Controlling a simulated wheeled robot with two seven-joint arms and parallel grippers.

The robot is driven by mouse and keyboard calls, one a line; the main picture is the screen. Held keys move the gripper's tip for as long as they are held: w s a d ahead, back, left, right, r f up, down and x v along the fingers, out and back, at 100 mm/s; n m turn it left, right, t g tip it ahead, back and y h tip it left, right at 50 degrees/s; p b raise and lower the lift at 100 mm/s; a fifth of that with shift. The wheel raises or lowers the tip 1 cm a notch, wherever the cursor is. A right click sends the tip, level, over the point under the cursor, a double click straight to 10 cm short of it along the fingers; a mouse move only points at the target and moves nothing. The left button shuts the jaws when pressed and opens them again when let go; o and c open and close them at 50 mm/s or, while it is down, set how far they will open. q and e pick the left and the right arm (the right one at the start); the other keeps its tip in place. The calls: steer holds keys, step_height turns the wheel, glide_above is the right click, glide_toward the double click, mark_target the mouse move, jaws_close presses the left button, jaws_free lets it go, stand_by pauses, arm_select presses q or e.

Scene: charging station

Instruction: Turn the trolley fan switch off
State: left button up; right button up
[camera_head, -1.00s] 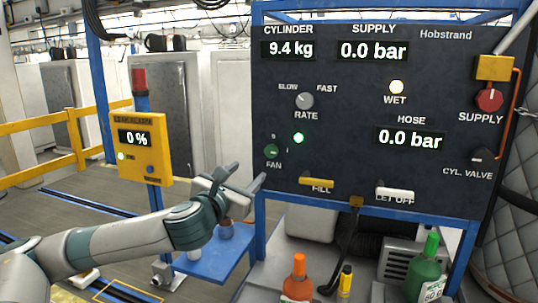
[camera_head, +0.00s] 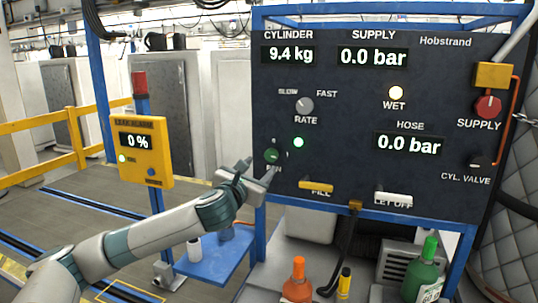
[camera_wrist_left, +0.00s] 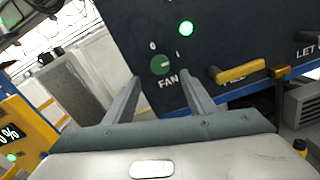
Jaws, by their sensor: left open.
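The fan switch (camera_head: 272,155) is a small round green knob at the lower left of the dark panel. It also shows in the left wrist view (camera_wrist_left: 160,64), above the FAN label with marks 0 and 1; I cannot tell surely which mark it points to. A green lamp (camera_head: 298,142) to its upper right is lit. My left gripper (camera_head: 262,170) is open just in front of and below the knob. In the left wrist view its two fingers (camera_wrist_left: 160,77) are apart, with the knob between and just beyond their tips. My right gripper is not in view.
The yellow FILL lever (camera_head: 316,187) is close to the right of the gripper, and the white LET OFF lever (camera_head: 394,198) is farther right. A yellow alarm box (camera_head: 142,152) stands left. Orange (camera_head: 297,282) and green (camera_head: 423,272) bottles stand below the panel.

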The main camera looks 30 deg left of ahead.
mark_target(270, 157)
arm_select(q)
steer(key=p+x, duration=0.2)
steer(key=x, duration=0.5)
steer(key=shift+w+r, duration=0.1)
steer(key=shift+w, duration=0.2)
steer(key=shift+w+a, duration=0.2)
steer(key=shift+w, duration=0.4)
steer(key=c, duration=1)
